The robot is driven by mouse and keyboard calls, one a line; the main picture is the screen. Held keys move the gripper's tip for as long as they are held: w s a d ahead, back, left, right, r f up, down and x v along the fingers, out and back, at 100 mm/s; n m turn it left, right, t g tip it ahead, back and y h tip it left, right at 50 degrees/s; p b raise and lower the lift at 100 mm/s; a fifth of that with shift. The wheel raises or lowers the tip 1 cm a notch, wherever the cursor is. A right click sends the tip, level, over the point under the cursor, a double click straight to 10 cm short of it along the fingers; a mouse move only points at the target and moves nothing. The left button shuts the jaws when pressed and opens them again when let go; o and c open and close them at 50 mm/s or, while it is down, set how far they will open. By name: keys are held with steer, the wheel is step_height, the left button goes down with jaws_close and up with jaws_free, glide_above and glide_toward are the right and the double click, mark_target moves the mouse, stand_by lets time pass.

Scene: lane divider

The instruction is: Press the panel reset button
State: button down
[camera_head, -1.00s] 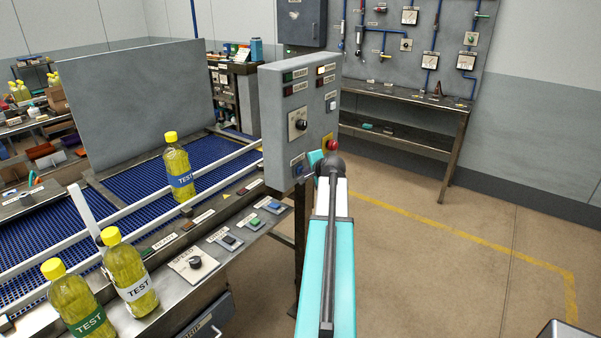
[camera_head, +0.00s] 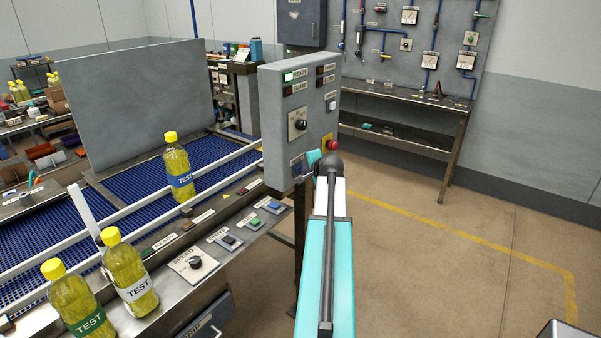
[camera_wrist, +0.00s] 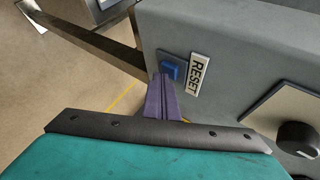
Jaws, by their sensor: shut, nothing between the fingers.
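The grey control panel (camera_head: 275,130) stands upright at the end of the conveyor. Its blue reset button (camera_wrist: 171,68) shows in the wrist view, beside a white RESET label (camera_wrist: 199,75). My gripper (camera_wrist: 161,77) has its purple fingers closed together and empty. The fingertips overlap the lower edge of the button in the wrist view; I cannot tell whether they touch it. In the head view my gripper (camera_head: 305,173) is at the panel's lower right, and my arm partly hides that corner. The green READY lamp (camera_head: 288,77) is lit.
A black knob (camera_head: 301,124) and a red button (camera_head: 332,144) are on the panel. Bottles (camera_head: 179,170) stand at the blue conveyor (camera_head: 120,187). A second knob (camera_head: 195,262) is on the front ledge.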

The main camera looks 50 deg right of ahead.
steer(key=shift+s, duration=0.9)
steer(key=s+b, duration=0.1)
steer(key=s, duration=0.4)
stand_by(0.6)
stand_by(0.8)
